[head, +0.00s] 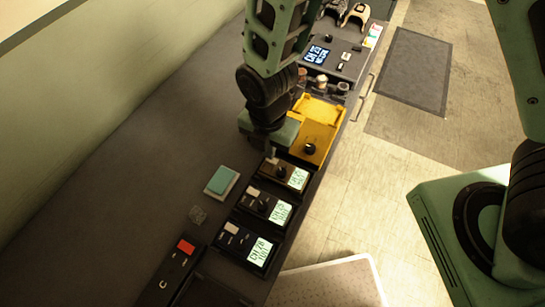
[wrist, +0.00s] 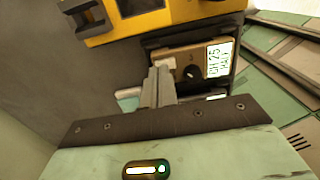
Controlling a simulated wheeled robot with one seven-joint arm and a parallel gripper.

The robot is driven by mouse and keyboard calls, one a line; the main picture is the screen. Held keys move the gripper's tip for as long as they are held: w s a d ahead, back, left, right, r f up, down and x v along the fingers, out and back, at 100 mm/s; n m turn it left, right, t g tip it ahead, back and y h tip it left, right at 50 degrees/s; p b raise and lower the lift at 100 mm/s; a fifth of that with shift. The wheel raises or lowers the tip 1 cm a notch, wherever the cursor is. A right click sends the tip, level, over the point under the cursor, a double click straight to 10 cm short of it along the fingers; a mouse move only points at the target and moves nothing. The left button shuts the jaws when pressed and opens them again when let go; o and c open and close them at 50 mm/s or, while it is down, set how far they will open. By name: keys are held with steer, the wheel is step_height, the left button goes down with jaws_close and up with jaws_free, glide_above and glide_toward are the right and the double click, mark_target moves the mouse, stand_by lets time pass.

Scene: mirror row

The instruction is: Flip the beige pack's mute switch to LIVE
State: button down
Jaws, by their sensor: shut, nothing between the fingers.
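The beige pack (head: 284,174), brownish tan in this light, is the farthest of three packs in the row, just in front of the yellow unit. It also shows in the wrist view (wrist: 205,53), with a dark round knob and a lit screen that seems to read CH 25 above a smaller, unclear line. A small pale switch (wrist: 165,64) sits on its left part. My gripper (head: 272,156) is shut and empty. In the wrist view its fingertips (wrist: 161,72) are at or just before that switch, partly covering it; I cannot tell whether they touch.
A maroon pack (head: 266,206) and a navy pack (head: 248,244) stand nearer along the row. The yellow unit (head: 320,112) with a black knob is just beyond. A teal-topped block (head: 222,180) lies on the grey counter (head: 130,170) to the left, which is mostly clear.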

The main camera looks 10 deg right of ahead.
steer(key=shift+f+b, duration=0.35)
steer(key=shift+f, duration=0.2)
steer(key=shift+r, duration=0.1)
steer(key=shift+r+p, duration=2.95)
steer(key=shift+r, duration=0.5)
steer(key=s+d+r+m, duration=0.4)
steer(key=s+r+m, duration=0.1)
steer(key=r+m, duration=0.4)
steer(key=s+d+r+m, duration=0.4)
steer(key=s+r+m, duration=0.2)
steer(key=r+m, duration=0.4)
steer(key=shift+m+y, duration=0.3)
steer(key=shift+m, duration=0.5)
steer(key=shift+s, duration=0.1)
